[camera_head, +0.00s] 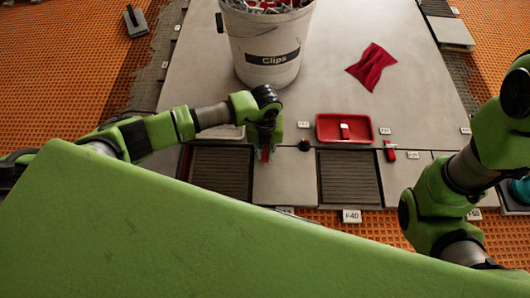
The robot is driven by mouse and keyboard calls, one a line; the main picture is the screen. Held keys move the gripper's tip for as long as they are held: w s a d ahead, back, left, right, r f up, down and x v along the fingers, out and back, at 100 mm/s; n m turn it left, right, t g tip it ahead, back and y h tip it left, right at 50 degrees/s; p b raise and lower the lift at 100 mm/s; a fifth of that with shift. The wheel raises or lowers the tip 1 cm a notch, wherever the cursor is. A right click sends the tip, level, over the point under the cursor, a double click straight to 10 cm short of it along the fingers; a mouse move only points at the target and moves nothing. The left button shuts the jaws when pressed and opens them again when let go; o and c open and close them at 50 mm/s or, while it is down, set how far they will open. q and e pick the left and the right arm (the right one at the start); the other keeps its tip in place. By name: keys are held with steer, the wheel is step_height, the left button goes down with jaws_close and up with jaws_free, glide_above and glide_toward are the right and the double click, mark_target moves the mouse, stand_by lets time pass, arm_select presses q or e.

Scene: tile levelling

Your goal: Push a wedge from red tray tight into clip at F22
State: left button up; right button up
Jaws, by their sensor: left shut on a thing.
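My left gripper (266,154) points down at the near edge of the large grey tile. It is shut on a small red wedge (265,156), mostly hidden between its fingers. Whether the wedge touches a clip there cannot be told. The red tray (322,128) lies to the right on the tile, with a red and white piece (344,130) in it. Another red wedge (390,151) stands at the tile joint right of the tray. The small white labels are too small to read surely, so F22 cannot be picked out. My right gripper is not in view.
A white bucket marked Clips (268,72) stands behind my left gripper. A red cloth (371,67) lies on the tile. A small black object (304,145) sits between gripper and tray. Dark ribbed mortar beds (349,178) lie in front. A trowel (135,21) lies far left.

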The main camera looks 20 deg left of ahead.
mark_target(265, 151)
arm_select(q)
steer(key=shift+w+a+r, duration=0.1)
steer(key=shift+w+a, duration=0.1)
steer(key=shift+w, duration=0.65)
stand_by(0.6)
steer(key=o, duration=0.8)
steer(key=shift+o, duration=0.2)
steer(key=shift+s+b, duration=0.1)
steer(key=shift+b, duration=0.2)
step_height(265, 151, up, 12)
